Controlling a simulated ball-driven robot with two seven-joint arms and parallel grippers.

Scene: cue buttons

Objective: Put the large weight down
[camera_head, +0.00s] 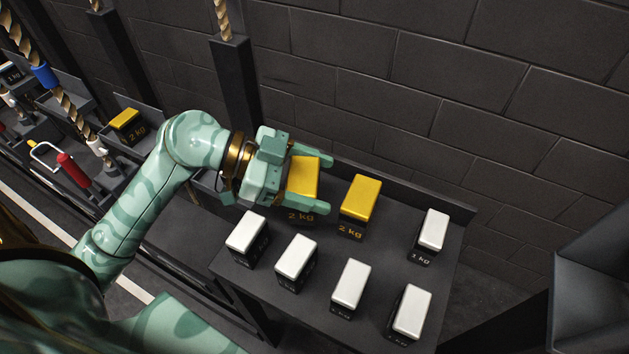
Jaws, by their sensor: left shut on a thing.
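My left gripper (324,183) reaches in from the left over the dark table. It is shut on a yellow-topped weight (304,175) marked 2 kg, with one finger on the far side and one on the near side. The weight is upright at the back row of the table; I cannot tell whether its base touches the surface. A second yellow-topped 2 kg weight (360,200) stands just to its right, apart from the fingertips. My right gripper is not in view.
Several white-topped weights stand on the table (385,255), with one (433,229) at the back right. Another yellow-topped weight (126,122) sits in a tray at the far left. A red-handled tool (72,172) lies nearby. A brick wall (450,90) closes the back.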

